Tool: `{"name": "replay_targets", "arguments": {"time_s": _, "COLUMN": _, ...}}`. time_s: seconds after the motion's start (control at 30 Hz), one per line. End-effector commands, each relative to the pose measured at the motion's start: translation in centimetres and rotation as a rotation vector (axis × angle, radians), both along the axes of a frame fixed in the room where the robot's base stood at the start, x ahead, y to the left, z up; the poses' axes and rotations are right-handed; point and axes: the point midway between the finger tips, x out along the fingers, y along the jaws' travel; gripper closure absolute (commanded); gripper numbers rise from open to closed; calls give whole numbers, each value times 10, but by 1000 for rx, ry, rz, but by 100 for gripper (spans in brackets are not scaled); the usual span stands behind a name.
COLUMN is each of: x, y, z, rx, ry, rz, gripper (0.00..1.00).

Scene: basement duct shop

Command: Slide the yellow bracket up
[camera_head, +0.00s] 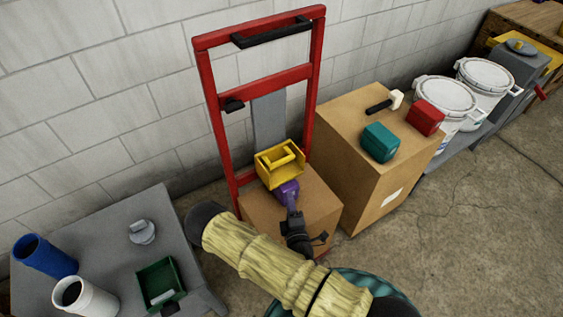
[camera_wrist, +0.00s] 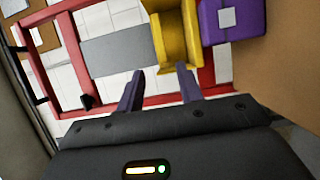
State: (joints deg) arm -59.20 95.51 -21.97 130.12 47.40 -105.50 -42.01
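The yellow bracket (camera_head: 280,163), an open-faced piece, sits at the lower end of a grey upright plate (camera_head: 269,120) within a red hand-truck frame. In the wrist view the bracket (camera_wrist: 176,38) is at top centre, with the grey plate (camera_wrist: 115,56) to its left. My gripper (camera_wrist: 160,69) is open, its two dark purple fingers apart with nothing between them. The right fingertip overlaps the bracket's near edge in that view; I cannot tell whether they touch. In the head view my gripper is just below the bracket, its fingertips hard to make out.
The red frame (camera_head: 215,130) leans near the block wall. A purple block (camera_wrist: 233,20) adjoins the bracket in the wrist view. A tall cardboard box (camera_head: 345,135) at right carries a teal box (camera_head: 380,142), a red box (camera_head: 425,117) and a mallet. A grey table (camera_head: 100,228) stands left.

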Motion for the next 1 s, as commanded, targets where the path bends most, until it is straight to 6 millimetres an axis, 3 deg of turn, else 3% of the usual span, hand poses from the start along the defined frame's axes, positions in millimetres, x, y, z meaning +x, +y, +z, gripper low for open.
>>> {"name": "replay_targets", "arguments": {"time_s": 0.27, "x": 32, "y": 7, "z": 2, "rx": 4, "ry": -3, "rz": -1, "gripper": 64}}
{"name": "replay_targets", "arguments": {"time_s": 1.0, "x": 156, "y": 32, "z": 0, "rx": 3, "ry": -1, "rz": -1, "gripper": 64}}
